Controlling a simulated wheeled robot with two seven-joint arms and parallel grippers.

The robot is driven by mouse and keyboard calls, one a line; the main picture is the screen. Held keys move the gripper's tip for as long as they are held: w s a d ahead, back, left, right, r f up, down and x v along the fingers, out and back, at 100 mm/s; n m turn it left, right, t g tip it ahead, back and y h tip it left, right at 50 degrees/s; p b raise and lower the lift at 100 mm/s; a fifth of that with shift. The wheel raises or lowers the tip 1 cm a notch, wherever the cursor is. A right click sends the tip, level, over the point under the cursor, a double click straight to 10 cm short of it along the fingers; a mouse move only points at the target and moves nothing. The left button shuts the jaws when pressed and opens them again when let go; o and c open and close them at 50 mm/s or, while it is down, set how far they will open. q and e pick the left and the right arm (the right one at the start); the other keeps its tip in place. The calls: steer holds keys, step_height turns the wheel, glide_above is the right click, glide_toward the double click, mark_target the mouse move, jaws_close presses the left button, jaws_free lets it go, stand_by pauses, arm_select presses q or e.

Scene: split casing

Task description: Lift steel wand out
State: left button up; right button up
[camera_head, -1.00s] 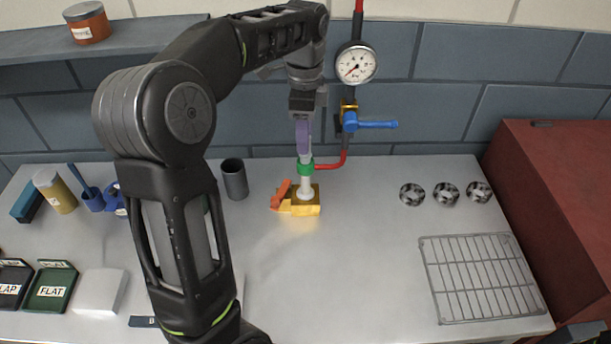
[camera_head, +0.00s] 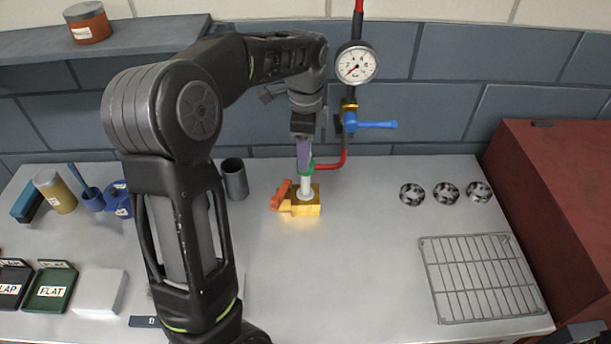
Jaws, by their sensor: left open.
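A pale upright rod (camera_head: 306,184), which looks like the steel wand, stands in a yellow block (camera_head: 304,207) on the bench. An orange lever (camera_head: 281,194) sits on the block's left side.
A red pipe (camera_head: 331,165) runs close to the right of the rod, below a blue-handled valve (camera_head: 372,124) and a gauge (camera_head: 356,63). A dark cup (camera_head: 235,180) stands left. Several metal rings and a wire rack (camera_head: 484,277) lie right. The front middle bench is clear.

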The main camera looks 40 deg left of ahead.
arm_select(q)
steer(key=shift+c, duration=0.4)
jaws_close()
stand_by(1.0)
